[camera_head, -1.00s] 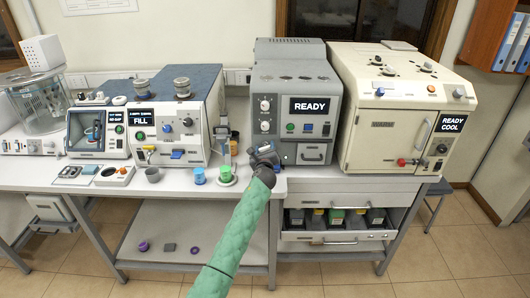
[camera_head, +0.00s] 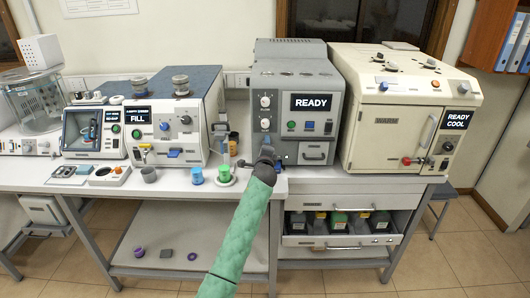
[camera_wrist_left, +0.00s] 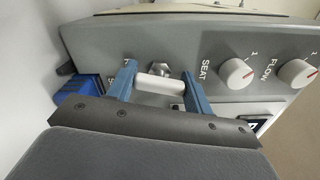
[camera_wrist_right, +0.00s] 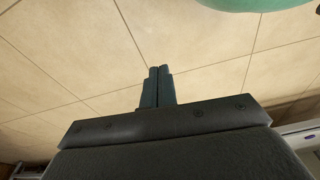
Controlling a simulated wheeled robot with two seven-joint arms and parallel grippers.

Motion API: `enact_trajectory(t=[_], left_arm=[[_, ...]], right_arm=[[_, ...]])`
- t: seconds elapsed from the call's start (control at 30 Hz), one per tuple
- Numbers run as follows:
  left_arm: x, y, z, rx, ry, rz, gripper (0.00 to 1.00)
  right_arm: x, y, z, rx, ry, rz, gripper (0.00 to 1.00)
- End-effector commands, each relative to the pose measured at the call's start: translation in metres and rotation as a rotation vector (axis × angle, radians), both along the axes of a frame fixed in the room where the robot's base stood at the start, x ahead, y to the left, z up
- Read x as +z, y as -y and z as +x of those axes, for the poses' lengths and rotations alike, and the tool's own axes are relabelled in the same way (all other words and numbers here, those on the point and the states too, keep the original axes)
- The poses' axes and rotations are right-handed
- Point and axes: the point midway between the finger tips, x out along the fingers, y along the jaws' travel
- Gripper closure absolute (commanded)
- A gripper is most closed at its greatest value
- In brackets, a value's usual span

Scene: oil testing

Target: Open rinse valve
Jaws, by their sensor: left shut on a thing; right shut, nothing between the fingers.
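My left gripper (camera_head: 264,158) is at the lower left front of the grey machine (camera_head: 310,77) with the READY display. In the left wrist view, my left gripper (camera_wrist_left: 158,88) has its two blue fingers on either side of a small white lever handle (camera_wrist_left: 157,84), shut on it. A metal nut (camera_wrist_left: 163,70) shows right behind the handle on the panel. The handle's label is mostly hidden by a finger. My right gripper (camera_wrist_right: 158,86) is shut and empty over the tiled floor, outside the head view.
White SEAT (camera_wrist_left: 236,72) and FLOW (camera_wrist_left: 297,72) knobs sit beside the lever. Left of it on the bench are a blue cup (camera_head: 196,175), a green cup (camera_head: 224,174) and the FILL machine (camera_head: 165,138). A cream oven (camera_head: 385,130) stands right. An open drawer (camera_head: 335,240) holds several bottles.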

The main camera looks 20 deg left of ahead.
Motion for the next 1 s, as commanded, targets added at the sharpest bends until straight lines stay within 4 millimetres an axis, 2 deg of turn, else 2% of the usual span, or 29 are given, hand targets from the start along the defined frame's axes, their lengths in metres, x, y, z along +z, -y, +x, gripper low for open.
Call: enact_trajectory(t=[0.23,0.5,1.0], left_arm=[[-0.003,-0.001,0.0,0.001,0.042,-0.148,0.72],[-0.002,-0.001,0.0,0.001,0.065,-0.232,0.72],[-0.002,-0.001,0.0,0.001,0.07,-0.25,0.72]], right_arm=[[0.024,-0.008,0.007,-0.004,-0.014,0.008,1.0],[0.039,-0.011,0.009,-0.007,-0.023,0.012,1.0],[0.042,-0.012,0.007,-0.007,-0.03,0.012,1.0]])
